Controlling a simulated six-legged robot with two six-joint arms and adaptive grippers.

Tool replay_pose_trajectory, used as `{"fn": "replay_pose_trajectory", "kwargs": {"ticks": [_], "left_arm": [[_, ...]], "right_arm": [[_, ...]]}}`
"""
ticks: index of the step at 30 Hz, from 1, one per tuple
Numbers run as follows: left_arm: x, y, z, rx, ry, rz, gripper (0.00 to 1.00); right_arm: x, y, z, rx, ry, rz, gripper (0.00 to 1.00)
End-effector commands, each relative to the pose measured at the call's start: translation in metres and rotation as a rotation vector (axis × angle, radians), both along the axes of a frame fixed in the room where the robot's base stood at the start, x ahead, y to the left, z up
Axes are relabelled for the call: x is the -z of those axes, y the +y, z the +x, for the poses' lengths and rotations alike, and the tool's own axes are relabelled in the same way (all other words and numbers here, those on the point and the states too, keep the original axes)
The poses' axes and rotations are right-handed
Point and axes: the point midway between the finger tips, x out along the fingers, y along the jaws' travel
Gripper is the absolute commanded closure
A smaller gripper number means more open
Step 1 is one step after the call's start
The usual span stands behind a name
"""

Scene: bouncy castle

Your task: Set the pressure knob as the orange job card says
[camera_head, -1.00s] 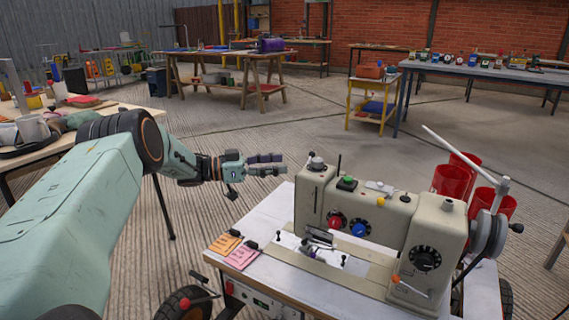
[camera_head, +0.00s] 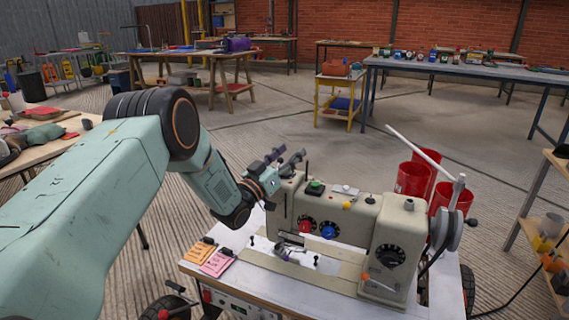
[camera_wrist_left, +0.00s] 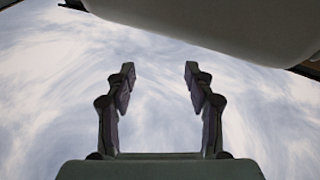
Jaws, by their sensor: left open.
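The beige sewing machine (camera_head: 345,219) stands on a white-topped cart. Its front carries a red knob (camera_head: 305,226), a blue knob (camera_head: 328,232) and a dark dial (camera_head: 390,256). I cannot tell which is the pressure knob. The orange job card (camera_head: 199,253) lies on the cart's left end beside a pink card (camera_head: 217,263); their writing is too small to read. My left gripper (camera_head: 287,156) is open at the machine's top left end, hiding the small knob there. In the left wrist view its fingers (camera_wrist_left: 158,82) are apart and empty. My right gripper is out of view.
Red cups (camera_head: 411,179) and a handwheel stand at the machine's right end. A green button (camera_head: 315,186) and a thread post rise from its top. A cluttered table (camera_head: 52,146) is at left, a shelf (camera_head: 546,222) at right. Open floor lies behind.

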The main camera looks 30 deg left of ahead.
Motion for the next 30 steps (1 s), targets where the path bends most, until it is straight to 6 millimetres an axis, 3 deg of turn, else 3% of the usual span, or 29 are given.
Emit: {"fn": "replay_pose_trajectory", "kwargs": {"ticks": [6,19,23,30], "left_arm": [[0.019,-0.013,-0.013,-0.241,0.114,0.017,0.46],[0.054,-0.009,-0.056,-0.533,0.301,0.124,0.46],[0.056,-0.006,-0.053,-0.544,0.308,0.127,0.46],[0.058,0.005,-0.021,-0.545,0.305,0.125,0.46]], "right_arm": [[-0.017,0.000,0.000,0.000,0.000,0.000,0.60],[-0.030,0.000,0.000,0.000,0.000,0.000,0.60],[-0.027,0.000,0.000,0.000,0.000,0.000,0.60],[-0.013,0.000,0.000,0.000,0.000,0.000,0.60]]}}
